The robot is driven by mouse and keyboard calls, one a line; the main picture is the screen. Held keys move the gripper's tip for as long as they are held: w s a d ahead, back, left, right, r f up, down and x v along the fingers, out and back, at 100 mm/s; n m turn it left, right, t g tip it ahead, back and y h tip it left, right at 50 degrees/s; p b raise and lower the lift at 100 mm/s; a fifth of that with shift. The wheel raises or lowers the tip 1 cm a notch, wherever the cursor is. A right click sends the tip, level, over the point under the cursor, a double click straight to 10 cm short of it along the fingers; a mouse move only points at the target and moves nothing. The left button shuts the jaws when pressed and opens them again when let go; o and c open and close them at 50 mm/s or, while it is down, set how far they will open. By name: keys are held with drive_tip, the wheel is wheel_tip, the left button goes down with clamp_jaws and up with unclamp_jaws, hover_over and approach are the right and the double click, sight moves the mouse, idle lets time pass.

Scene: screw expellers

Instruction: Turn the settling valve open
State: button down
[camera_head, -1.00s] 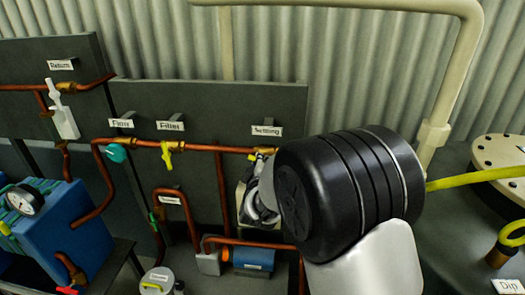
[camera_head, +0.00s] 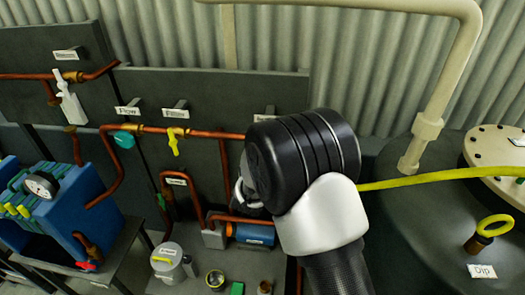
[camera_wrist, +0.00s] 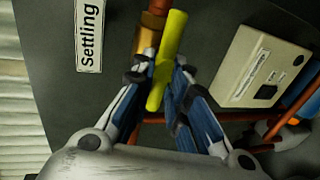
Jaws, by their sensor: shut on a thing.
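The handle runs lengthwise, slightly tilted, close to the line of the copper pipe. My gripper (camera_wrist: 159,76) is shut on the handle, one finger on each side. In the head view my black wrist joint hides the settling valve and most of the gripper; part of the gripper (camera_head: 246,195) shows at its left.
The filter valve (camera_head: 174,141) with a yellow handle and the teal flow valve (camera_head: 124,139) sit on the same pipe to the left. A pale box (camera_wrist: 268,65) is close to my right finger. A yellow pipe (camera_head: 430,178) runs right of my arm.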

drive_tip(key=shift+s+f, duration=0.1)
drive_tip(key=shift+f, duration=0.1)
drive_tip(key=c, duration=1.9)
unclamp_jaws()
drive_tip(key=o, duration=0.3)
drive_tip(key=shift+r, duration=0.1)
drive_tip(key=v, duration=1.1)
drive_tip(key=shift+s+r, duration=0.15)
drive_tip(key=shift+s, duration=0.25)
